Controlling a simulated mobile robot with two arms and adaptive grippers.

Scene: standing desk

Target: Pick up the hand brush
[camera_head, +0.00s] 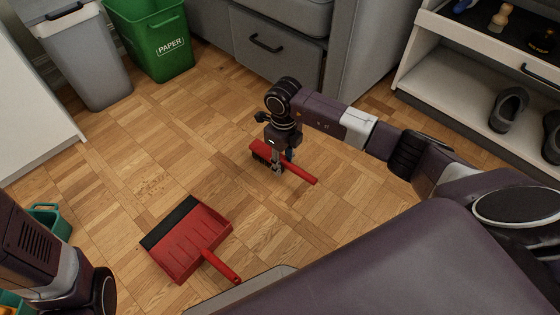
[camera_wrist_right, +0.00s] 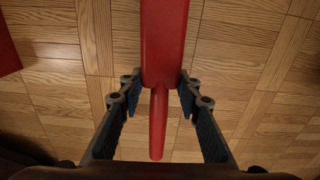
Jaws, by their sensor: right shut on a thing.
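The red hand brush (camera_head: 302,175) with dark bristles is in the middle of the head view, over the wooden floor. My right gripper (camera_head: 279,167) comes down on it from above and is shut on it where the head meets the handle. In the right wrist view the brush (camera_wrist_right: 164,40) runs lengthwise between the two fingers of the gripper (camera_wrist_right: 160,82), which press on both its sides. I cannot tell whether the brush touches the floor or hangs just above it. My left gripper is not in view; only part of my left arm shows at lower left.
A red dustpan (camera_head: 190,245) with a black edge lies on the floor to the left. A green paper bin (camera_head: 160,45) and a grey bin (camera_head: 85,60) stand at the back left. Grey drawers (camera_head: 280,55) and a shoe shelf (camera_head: 470,100) stand behind. Bare floor surrounds the brush.

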